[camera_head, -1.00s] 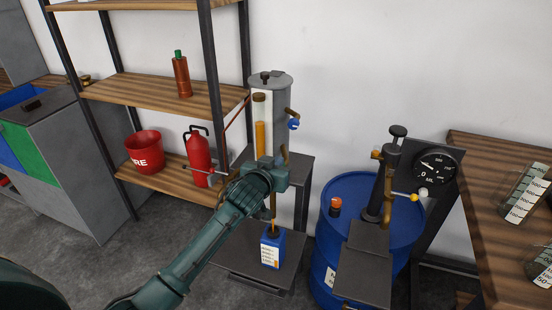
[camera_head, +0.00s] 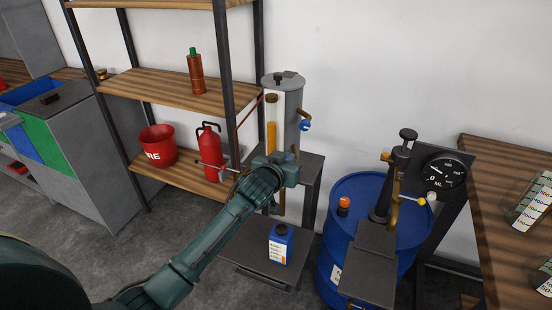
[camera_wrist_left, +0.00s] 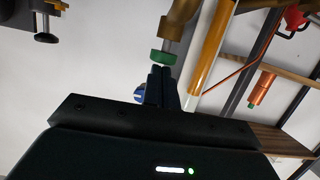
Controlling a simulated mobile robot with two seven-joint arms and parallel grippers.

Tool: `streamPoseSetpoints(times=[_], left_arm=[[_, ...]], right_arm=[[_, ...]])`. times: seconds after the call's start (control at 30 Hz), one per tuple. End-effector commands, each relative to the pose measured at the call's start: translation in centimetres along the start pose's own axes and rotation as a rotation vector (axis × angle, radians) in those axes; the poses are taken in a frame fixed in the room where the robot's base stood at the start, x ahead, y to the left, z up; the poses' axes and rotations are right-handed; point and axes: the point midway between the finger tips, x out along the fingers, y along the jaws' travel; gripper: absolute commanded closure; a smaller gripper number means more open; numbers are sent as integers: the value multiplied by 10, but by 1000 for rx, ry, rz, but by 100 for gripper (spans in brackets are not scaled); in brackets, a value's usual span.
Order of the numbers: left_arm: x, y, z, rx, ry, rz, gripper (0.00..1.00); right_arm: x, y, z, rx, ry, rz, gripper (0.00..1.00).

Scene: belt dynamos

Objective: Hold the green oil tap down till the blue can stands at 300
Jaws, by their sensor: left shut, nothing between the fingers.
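The green oil tap (camera_wrist_left: 163,58) shows in the left wrist view, which is upside down, beside a brass pipe. My left gripper (camera_wrist_left: 160,74) is shut and empty, its fingertips right at the green knob; I cannot tell whether they touch. In the head view my left gripper (camera_head: 288,168) is at the front of the grey oil cylinder (camera_head: 292,105), hiding the tap. The blue can (camera_head: 287,235) stands upright below the spout (camera_head: 282,203), with a scale strip on its side. The can's exact level is too small to read. My right gripper is not in view.
A blue drum (camera_head: 346,215) with a hand pump and round gauge (camera_head: 444,172) stands to the right. Shelves (camera_head: 170,90) with a red bucket (camera_head: 158,146) and a red can (camera_head: 208,148) are to the left. A wooden bench (camera_head: 490,190) holds glass measures at far right.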

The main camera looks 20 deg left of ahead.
Motion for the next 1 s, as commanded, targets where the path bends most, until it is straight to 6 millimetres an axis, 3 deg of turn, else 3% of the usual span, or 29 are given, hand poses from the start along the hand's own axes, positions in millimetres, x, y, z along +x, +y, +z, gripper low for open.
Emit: streamPoseSetpoints(times=[0.03,0.07,0.13,0.4,0.6,1.0], left_arm=[[-3,-1,-22,-1,7,0,100],[-4,-2,-29,0,11,0,100],[-14,-2,-20,1,12,2,100],[-66,-2,-22,1,19,2,100],[-92,-3,-23,1,20,0,100],[-102,-3,-25,2,22,0,100]], right_arm=[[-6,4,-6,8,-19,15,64],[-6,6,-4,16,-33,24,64],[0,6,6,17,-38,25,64],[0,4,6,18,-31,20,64],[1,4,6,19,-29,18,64],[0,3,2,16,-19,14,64]])
